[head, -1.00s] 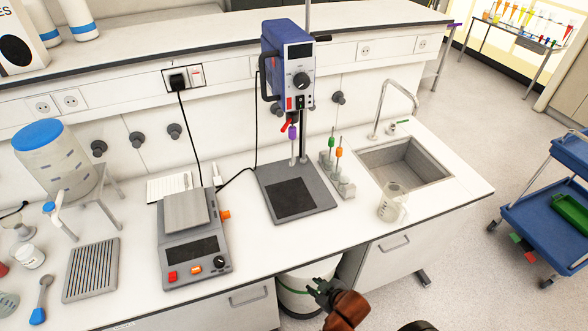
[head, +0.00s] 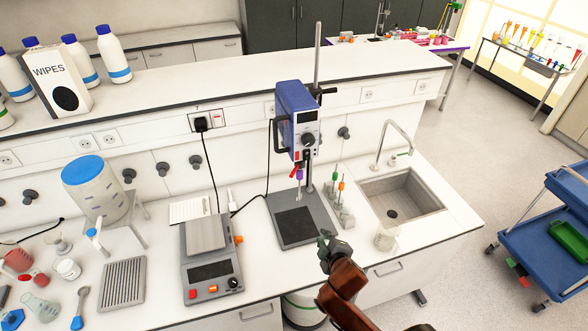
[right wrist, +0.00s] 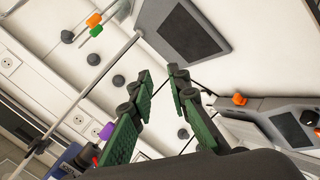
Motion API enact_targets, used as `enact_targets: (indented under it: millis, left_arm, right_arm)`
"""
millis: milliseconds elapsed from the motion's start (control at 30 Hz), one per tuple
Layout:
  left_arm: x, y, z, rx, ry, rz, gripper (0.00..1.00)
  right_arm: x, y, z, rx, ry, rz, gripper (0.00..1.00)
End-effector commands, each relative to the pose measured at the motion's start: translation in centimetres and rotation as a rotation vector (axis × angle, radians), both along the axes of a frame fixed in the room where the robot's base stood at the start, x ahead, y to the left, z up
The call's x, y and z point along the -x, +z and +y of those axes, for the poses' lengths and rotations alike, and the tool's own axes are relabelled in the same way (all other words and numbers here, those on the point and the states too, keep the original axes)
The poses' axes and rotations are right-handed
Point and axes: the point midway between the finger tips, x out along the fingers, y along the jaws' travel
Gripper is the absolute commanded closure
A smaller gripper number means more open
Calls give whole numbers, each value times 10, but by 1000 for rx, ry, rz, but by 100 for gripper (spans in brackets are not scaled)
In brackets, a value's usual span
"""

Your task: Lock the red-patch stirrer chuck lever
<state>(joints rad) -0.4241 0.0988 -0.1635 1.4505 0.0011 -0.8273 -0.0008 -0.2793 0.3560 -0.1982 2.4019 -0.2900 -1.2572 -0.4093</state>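The blue overhead stirrer (head: 292,108) stands on a stand with a grey base plate (head: 282,238). A red lever (head: 294,172) shows at its chuck, above a purple-marked shaft (head: 299,176); I cannot tell the lever's exact setting. My right gripper (head: 324,240) is in front of the base plate's right front corner, below and apart from the chuck. In the right wrist view its green fingers (right wrist: 160,73) are apart with nothing between them. The purple mark (right wrist: 107,131) shows at lower left there, beside the partly hidden blue stirrer (right wrist: 70,158). My left gripper is out of view.
A rack (head: 345,219) with green and orange stirrers stands right of the base, near a glass beaker (head: 385,239) and the sink (head: 410,196). A black cable hangs behind the stirrer.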

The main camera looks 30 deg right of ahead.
Motion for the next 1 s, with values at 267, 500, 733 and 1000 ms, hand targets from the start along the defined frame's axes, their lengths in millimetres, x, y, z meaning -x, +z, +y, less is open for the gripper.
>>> enact_targets:
  millis: [267, 500, 733, 1000]
  left_arm:
    - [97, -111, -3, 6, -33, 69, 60]
    - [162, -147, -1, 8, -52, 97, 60]
    - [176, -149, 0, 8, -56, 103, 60]
    - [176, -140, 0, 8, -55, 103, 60]
  right_arm:
    - [-70, 105, 11, 390, 203, -201, 84]
    - [-96, 166, 26, 625, 292, -306, 84]
    - [-111, 179, 28, 678, 309, -327, 84]
    - [-151, 176, 18, 675, 307, -326, 84]
